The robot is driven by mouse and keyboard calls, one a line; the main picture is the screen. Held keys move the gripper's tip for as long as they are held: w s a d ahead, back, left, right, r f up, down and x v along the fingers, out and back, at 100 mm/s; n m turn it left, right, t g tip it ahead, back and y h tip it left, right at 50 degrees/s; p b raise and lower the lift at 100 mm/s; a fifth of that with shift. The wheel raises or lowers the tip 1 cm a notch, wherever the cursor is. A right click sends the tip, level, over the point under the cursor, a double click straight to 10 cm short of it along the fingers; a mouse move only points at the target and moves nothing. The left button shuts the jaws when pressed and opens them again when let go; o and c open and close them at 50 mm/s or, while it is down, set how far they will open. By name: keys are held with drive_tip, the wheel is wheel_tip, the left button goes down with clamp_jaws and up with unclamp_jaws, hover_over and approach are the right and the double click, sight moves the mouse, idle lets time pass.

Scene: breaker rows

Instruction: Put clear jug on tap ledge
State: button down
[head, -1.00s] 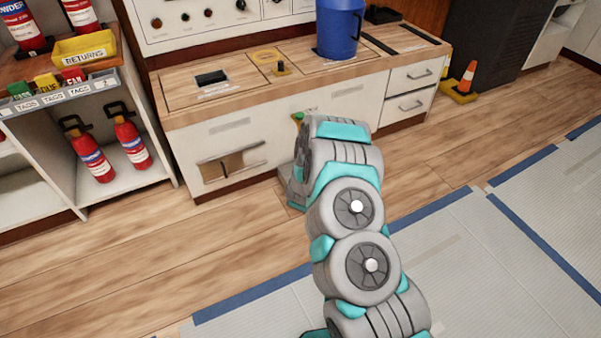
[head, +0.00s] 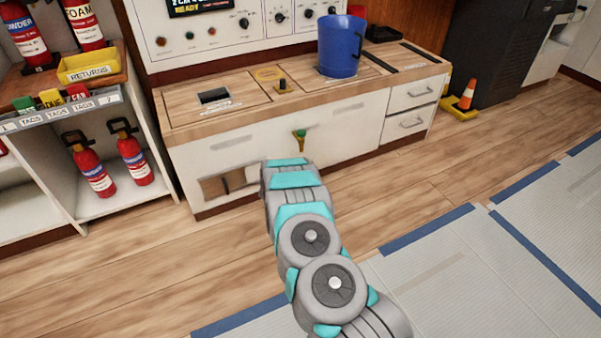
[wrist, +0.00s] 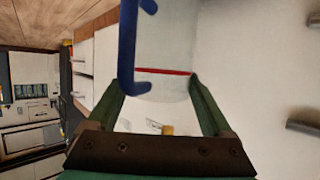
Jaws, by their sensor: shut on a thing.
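In the wrist view, the clear jug (wrist: 168,45) sits between the green fingers of my gripper (wrist: 155,92). The jug is see-through, with a blue handle (wrist: 127,50) and a red line across it. My gripper is shut on it. In the head view my own arm hides the gripper and the jug. A small tap with a green top and brass-coloured body (head: 300,139) is on the white cabinet front, just beyond my arm. I cannot make out a ledge below it; my arm covers that area.
A blue jug (head: 341,45) stands on the wooden counter (head: 225,112) under a control panel. A shelf at left holds red extinguishers (head: 134,158) and a yellow returns tray (head: 88,67). An orange cone (head: 467,95) stands at right.

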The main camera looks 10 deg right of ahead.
drive_tip(key=shift+w+a, duration=0.2)
drive_tip(key=shift+w, duration=0.3)
drive_tip(key=shift+w+a+f, duration=0.1)
drive_tip(key=shift+w+a, duration=0.2)
drive_tip(key=shift+w, duration=0.25)
drive_tip(key=shift+f, duration=1.75)
drive_tip(key=shift+f, duration=0.1)
unclamp_jaws()
drive_tip(key=shift+r, duration=0.2)
drive_tip(key=shift+s+a+r, duration=0.1)
drive_tip(key=shift+s, duration=0.1)
drive_tip(key=v, duration=1.1)
drive_tip(key=shift+s, duration=0.2)
